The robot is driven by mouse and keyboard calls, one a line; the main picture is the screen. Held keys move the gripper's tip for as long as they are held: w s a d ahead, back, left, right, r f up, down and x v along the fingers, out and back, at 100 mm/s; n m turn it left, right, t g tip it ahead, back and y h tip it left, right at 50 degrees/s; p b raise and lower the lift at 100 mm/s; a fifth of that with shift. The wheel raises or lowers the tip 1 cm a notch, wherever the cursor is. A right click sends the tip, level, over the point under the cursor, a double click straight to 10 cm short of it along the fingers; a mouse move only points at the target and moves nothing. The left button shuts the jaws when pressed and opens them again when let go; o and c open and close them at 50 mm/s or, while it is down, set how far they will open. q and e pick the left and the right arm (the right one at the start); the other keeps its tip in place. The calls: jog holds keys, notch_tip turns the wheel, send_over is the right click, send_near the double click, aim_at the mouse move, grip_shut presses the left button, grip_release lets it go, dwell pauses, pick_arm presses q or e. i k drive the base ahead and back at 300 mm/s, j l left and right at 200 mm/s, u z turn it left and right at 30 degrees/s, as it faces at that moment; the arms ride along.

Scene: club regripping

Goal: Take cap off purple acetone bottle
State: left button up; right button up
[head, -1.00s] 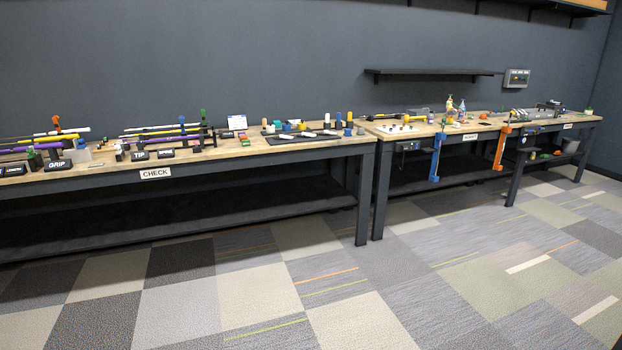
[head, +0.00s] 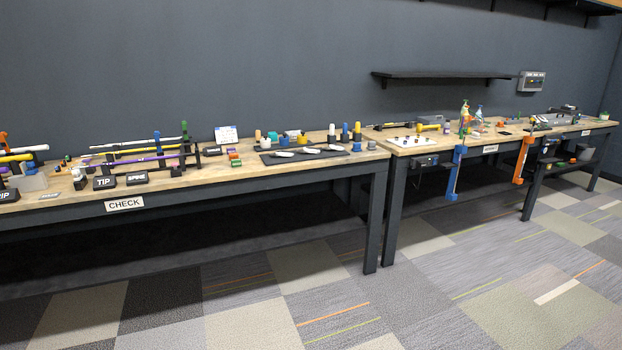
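I cannot make out a purple acetone bottle for certain at this distance. Neither of my grippers is in view.
A long bench (head: 230,172) with a CHECK label (head: 125,204) holds club racks, a black mat (head: 312,154) and small containers. The right-hand bench (head: 415,149) has blue (head: 454,172) and orange (head: 523,160) fixtures hanging at its front. The carpeted floor (head: 420,300) is clear.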

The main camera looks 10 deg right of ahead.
aim_at(446, 127)
jog(key=i+l+z, duration=0.2)
jog(key=i+z, duration=0.2)
jog(key=i, duration=0.2)
jog(key=i+z, duration=0.45)
jog(key=i, duration=0.2)
jog(key=i+j+z, duration=0.15)
jog(key=i+z, duration=0.25)
jog(key=i, duration=0.2)
jog(key=i+l, duration=0.1)
jog(key=i, duration=0.5)
jog(key=i+l+u, duration=0.1)
jog(key=i, duration=0.55)
jog(key=i+l, duration=0.2)
jog(key=i, duration=0.4)
jog(key=i+u, duration=0.1)
jog(key=u, duration=0.4)
jog(key=i+l+u, duration=0.15)
jog(key=l+u, duration=0.85)
jog(key=l, duration=0.2)
jog(key=i+l, duration=0.05)
